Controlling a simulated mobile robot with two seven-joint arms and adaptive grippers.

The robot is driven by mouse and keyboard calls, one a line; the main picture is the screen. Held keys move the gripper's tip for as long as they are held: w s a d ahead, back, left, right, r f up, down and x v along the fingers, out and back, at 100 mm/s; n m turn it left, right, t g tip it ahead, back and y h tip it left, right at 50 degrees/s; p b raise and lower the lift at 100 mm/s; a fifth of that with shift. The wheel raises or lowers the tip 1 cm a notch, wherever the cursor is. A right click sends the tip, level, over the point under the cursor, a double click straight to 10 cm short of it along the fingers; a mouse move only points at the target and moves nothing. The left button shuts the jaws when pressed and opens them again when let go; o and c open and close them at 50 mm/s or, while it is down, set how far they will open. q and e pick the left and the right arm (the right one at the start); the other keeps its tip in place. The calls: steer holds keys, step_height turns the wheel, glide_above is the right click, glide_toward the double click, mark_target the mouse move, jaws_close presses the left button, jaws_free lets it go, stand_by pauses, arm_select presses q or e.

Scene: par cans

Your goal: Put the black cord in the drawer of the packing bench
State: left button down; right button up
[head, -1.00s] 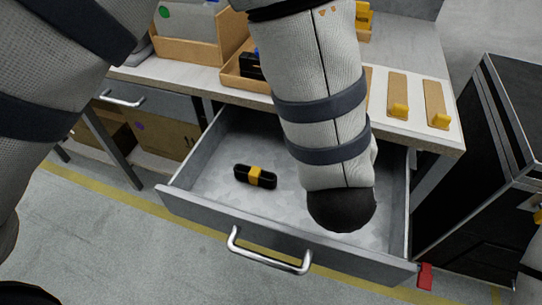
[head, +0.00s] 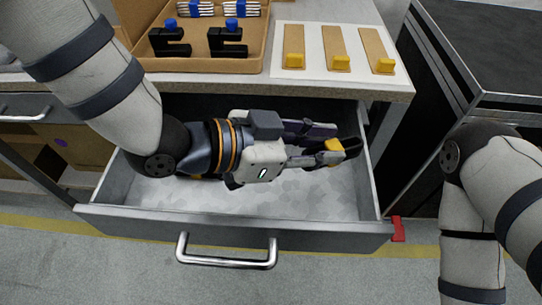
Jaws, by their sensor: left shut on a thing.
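The black cord (head: 352,145), a small dark bundle with a yellow band, shows at the right end of my left gripper (head: 325,152). The gripper reaches in from the left, lies across the open drawer (head: 240,229), and is shut on the cord. The cord is over the drawer's right part, near its right wall. I cannot tell whether it touches the floor of the drawer. My arm and gripper hide the drawer's middle and back. My right arm is at the right, but its gripper is out of view.
The packing bench (head: 385,83) stands above the drawer. On it are a cardboard tray (head: 206,65) with black clamp-like parts and a white board (head: 310,67) with yellow-tipped wooden pieces. A dark cabinet (head: 490,60) stands at the right. A red piece (head: 398,229) sits beside the drawer's right front corner.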

arm_select(q)
steer(key=a+f, duration=0.1)
steer(key=f, duration=0.1)
steer(key=w+a+f, duration=0.1)
steer(key=a+f, duration=0.1)
steer(key=a+f+b, duration=0.1)
steer(key=a, duration=0.1)
steer(key=shift+w+a+f, duration=0.2)
steer(key=shift+w+f, duration=0.2)
steer(key=shift+w+a+f+b, duration=0.1)
steer(key=shift+a+f+b, duration=0.15)
steer(key=shift+f, duration=0.75)
steer(key=shift+w+a+f+b, duration=0.1)
steer(key=shift+f+b, duration=0.1)
steer(key=shift+f, duration=0.75)
arm_select(e)
steer(key=shift+s+f+g, duration=0.3)
steer(key=shift+s+f, duration=0.4)
steer(key=shift+f, duration=0.35)
arm_select(q)
steer(key=shift+s, duration=0.1)
steer(key=shift+f, duration=0.1)
steer(key=c, duration=1.3)
jaws_free()
steer(key=shift+c, duration=0.2)
